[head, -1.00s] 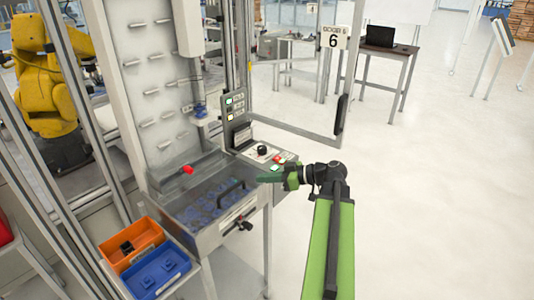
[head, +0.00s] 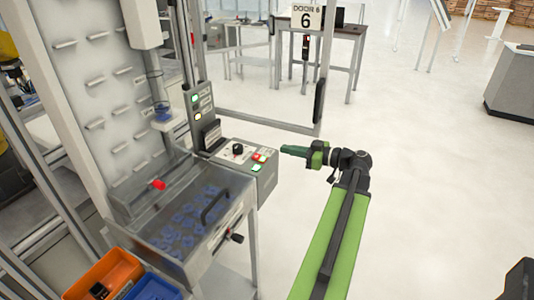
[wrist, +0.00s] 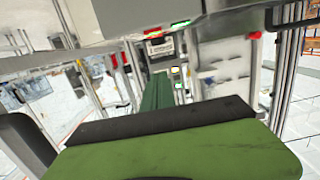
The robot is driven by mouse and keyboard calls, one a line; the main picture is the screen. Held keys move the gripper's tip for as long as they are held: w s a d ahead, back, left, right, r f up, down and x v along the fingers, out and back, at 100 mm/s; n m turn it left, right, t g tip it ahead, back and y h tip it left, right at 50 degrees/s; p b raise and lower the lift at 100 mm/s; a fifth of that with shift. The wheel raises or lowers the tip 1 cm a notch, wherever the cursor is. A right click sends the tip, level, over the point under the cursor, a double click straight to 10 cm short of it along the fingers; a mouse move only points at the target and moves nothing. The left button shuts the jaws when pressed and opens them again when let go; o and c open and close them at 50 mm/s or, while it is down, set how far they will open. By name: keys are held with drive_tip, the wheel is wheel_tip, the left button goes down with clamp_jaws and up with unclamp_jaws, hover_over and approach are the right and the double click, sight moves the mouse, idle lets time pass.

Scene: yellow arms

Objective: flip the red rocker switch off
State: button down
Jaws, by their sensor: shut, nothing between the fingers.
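The red rocker switch (head: 260,157) appears on the sloping top of the grey control box (head: 266,184), beside a black knob (head: 238,149) and above a lit green button (head: 257,168). It is too small to tell which way it is tipped. My gripper (head: 284,149), with green fingers, is shut and empty. In the head view it is just right of the box, pointing left, apart from the switch in the picture. The wrist view shows the shut fingers (wrist: 157,90) below a grey housing with red and green lit parts; I cannot tell which one is the switch.
A clear-covered tray (head: 190,225) with a black handle and a red knob (head: 158,184) adjoins the box. Orange (head: 105,275) and blue (head: 153,289) bins stand at lower left. A frame post (head: 323,75) rises behind. The floor to the right is open.

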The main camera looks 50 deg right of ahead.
drive_tip(key=b, duration=0.1)
hover_over(263, 159)
drive_tip(key=s, duration=0.1)
drive_tip(key=shift+s+d+f, duration=0.2)
drive_tip(key=shift+f, duration=0.45)
drive_tip(key=f+b, duration=0.1)
drive_tip(key=w+f+b, duration=0.1)
drive_tip(key=shift+w+a+f+b, duration=0.15)
drive_tip(key=shift+w+f+b, duration=0.05)
drive_tip(key=shift+f+b, duration=0.85)
drive_tip(key=shift+b, duration=0.05)
drive_tip(key=shift+r, duration=0.1)
